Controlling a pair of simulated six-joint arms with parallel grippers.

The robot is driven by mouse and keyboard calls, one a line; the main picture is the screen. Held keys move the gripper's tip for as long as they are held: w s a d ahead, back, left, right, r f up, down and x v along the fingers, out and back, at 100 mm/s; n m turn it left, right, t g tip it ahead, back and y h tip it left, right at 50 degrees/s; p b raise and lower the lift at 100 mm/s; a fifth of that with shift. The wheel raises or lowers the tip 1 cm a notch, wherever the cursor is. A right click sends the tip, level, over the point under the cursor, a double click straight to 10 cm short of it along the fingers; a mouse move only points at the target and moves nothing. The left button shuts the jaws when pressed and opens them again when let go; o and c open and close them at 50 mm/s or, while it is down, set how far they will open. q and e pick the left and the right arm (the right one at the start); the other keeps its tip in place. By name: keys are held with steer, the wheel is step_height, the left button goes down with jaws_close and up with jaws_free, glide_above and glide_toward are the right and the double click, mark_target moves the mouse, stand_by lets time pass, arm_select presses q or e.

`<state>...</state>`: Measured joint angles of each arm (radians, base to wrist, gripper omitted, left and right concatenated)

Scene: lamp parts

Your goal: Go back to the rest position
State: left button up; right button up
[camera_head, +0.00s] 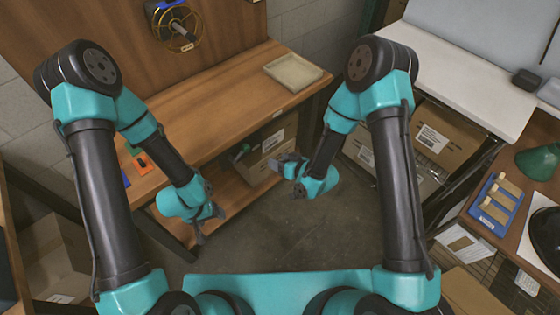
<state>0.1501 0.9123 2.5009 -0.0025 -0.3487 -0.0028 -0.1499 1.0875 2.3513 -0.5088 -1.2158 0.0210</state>
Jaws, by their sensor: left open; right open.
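My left gripper (208,226) is at the end of the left arm, pointing down over the open floor just in front of the wooden bench. It is open and holds nothing that I can see. My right gripper (288,166) is at the end of the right arm and points left, near the bench's right end. It is open and looks empty. Both arms are bent at the elbow. A green lampshade (538,162) lies on the right-hand table, far from both grippers.
The wooden bench (215,100) bears a beige tray (293,73). Cardboard boxes (262,160) sit on its lower shelf. A white table (470,80) stands at the back right. A blue holder (496,203) lies on the right-hand table. The floor (270,235) between is clear.

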stand_by(0.3)
steer(key=s+d+f+m+g+h, duration=0.3)
steer(key=s+d+g, duration=0.1)
steer(key=s+d, duration=0.4)
steer(key=s+d+f+m+g+h, duration=0.3)
steer(key=s+d, duration=0.6)
steer(key=d, duration=0.3)
steer(key=shift+s+d+f+g+h, duration=0.25)
steer(key=shift+d+f+g+h, duration=0.1)
steer(key=shift+f+g+h, duration=0.2)
steer(key=shift+r, duration=0.1)
steer(key=shift+c, duration=0.4)
